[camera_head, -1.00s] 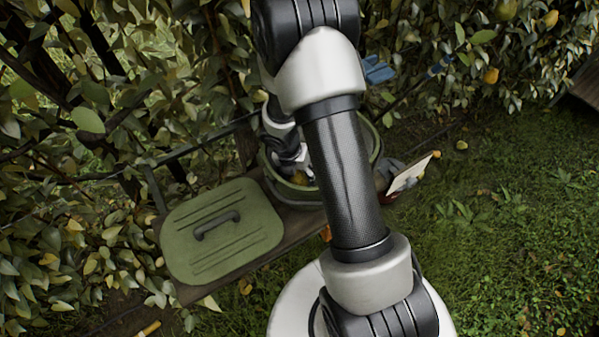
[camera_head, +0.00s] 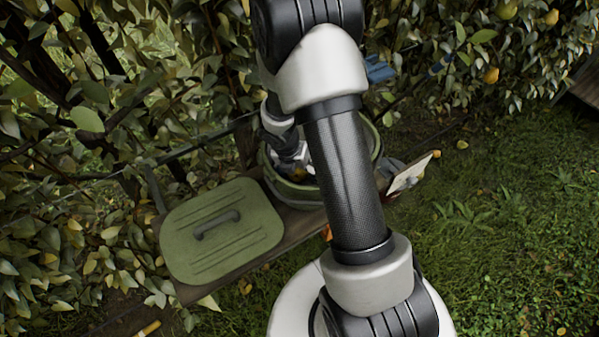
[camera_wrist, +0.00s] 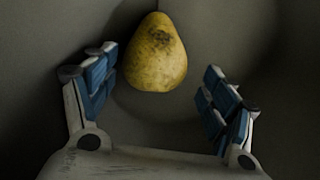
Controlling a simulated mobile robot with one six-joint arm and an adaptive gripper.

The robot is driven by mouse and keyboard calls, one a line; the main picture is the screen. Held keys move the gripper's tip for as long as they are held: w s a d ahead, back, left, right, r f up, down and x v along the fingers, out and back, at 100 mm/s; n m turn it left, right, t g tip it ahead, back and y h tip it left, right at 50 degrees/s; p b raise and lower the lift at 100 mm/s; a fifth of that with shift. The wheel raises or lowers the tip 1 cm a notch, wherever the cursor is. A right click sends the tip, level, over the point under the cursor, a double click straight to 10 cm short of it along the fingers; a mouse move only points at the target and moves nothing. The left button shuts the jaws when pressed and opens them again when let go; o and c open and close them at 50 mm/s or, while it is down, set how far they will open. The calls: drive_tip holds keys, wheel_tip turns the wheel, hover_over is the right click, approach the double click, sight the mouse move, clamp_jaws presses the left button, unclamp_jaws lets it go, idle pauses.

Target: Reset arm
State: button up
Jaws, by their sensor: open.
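My gripper (camera_wrist: 158,95) is open in the wrist view, with its blue-padded fingers spread apart. A yellow pear (camera_wrist: 152,55) with a dark blemish lies just beyond the fingertips, between their lines and apart from both. It rests against a smooth grey-brown surface that looks like a container's inside. In the head view, my arm reaches over a round green bucket (camera_head: 300,195), and the gripper end is low inside it, mostly hidden by the arm. A bit of yellow shows in the bucket beside the wrist.
A green lid with a handle (camera_head: 190,262) lies on a wooden bench left of the bucket. A pale board (camera_head: 411,172) stands at its right. Leafy branches with pears (camera_head: 491,75) crowd the back and left. Open grass (camera_head: 510,240) lies at the right.

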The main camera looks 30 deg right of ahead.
drive_tip(key=shift+v, duration=3.4)
drive_tip(key=s+a+r+m+t, duration=0.1)
drive_tip(key=s+a+r+m, duration=0.15)
drive_tip(key=r+m, duration=0.45)
drive_tip(key=s+a+r+m+t, duration=0.1)
drive_tip(key=s+r+m, duration=0.4)
drive_tip(key=r, duration=0.5)
drive_tip(key=s+a+r+m+t+y, duration=0.1)
drive_tip(key=s+a+r+m, duration=0.2)
drive_tip(key=s+m, duration=0.3)
drive_tip(key=s+a+r+m+y, duration=0.1)
drive_tip(key=s+a+r+m, duration=0.3)
drive_tip(key=m, duration=0.5)
drive_tip(key=shift+s+a+r+t+y, duration=0.3)
drive_tip(key=shift+s+r+t, duration=0.15)
drive_tip(key=shift+s, duration=0.55)
